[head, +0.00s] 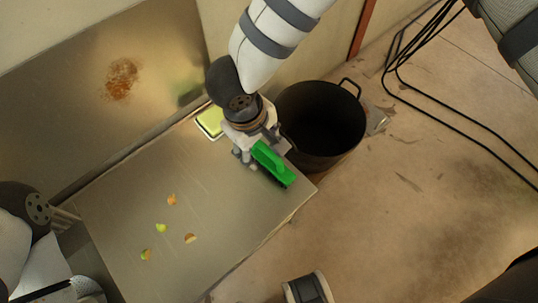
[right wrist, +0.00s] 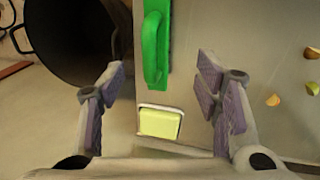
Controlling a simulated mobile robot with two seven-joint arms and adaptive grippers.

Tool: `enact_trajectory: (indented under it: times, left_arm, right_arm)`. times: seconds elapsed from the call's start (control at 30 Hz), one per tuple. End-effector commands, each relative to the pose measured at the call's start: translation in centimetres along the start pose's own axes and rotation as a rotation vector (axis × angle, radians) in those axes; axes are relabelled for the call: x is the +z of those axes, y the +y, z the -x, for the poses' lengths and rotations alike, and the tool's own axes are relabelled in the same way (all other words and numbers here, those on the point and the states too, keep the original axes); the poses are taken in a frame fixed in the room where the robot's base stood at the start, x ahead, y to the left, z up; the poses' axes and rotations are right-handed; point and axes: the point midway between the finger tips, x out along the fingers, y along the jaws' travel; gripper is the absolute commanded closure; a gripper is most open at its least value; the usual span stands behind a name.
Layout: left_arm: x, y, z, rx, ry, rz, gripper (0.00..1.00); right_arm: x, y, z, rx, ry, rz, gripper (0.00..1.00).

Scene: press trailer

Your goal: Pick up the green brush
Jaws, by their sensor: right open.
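The green brush (head: 272,163) lies near the right edge of the metal counter (head: 200,225). In the right wrist view the brush (right wrist: 154,45) stands lengthwise at the top, its raised handle showing. My right gripper (head: 253,152) is over the counter close beside the brush and hides part of it. In the right wrist view its fingers (right wrist: 160,92) are wide apart with nothing between them; the brush lies beyond the tips, between their lines. My left arm's dark wrist is at the left edge of the head view; its fingers do not show clearly.
A yellow sponge in a pale dish (head: 210,121) sits behind my right gripper. A black pot (head: 320,120) stands right of the counter. Several food scraps (head: 172,200) lie on the counter's left half. A rusty stain (head: 121,78) marks the metal back panel. Black cables hang at right.

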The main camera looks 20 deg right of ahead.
Motion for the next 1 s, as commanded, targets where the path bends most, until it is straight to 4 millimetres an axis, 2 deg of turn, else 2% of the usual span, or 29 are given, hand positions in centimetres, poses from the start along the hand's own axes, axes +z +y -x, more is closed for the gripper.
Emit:
enact_trajectory:
  times: [0.3, 0.5, 0.63, 0.83, 0.87, 1.0]
  left_arm:
    - [-0.6, 0.0, -1.9, -0.001, -0.023, 0.000, 0.70]
    - [-1.0, 0.0, -3.1, -0.001, -0.040, -0.001, 0.70]
    - [-1.1, 0.1, -3.4, -0.001, -0.043, -0.002, 0.70]
    - [-1.0, 0.1, -3.3, -0.001, -0.042, -0.002, 0.70]
    - [-1.0, 0.1, -3.3, -0.001, -0.042, -0.002, 0.70]
    - [-1.0, 0.1, -3.3, -0.001, -0.043, -0.002, 0.70]
  right_arm:
    - [0.2, -0.1, -6.8, 0.000, -0.009, 0.004, 0.43]
    - [-0.8, 0.2, -10.7, 0.000, -0.008, 0.004, 0.43]
    - [-0.8, 0.3, -12.0, 0.002, -0.006, 0.003, 0.43]
    - [-0.8, 0.4, -11.9, 0.002, -0.004, 0.002, 0.43]
    - [-0.8, 0.4, -11.9, 0.002, -0.004, 0.002, 0.47]
    - [-0.8, 0.4, -11.9, 0.002, -0.004, 0.002, 0.79]
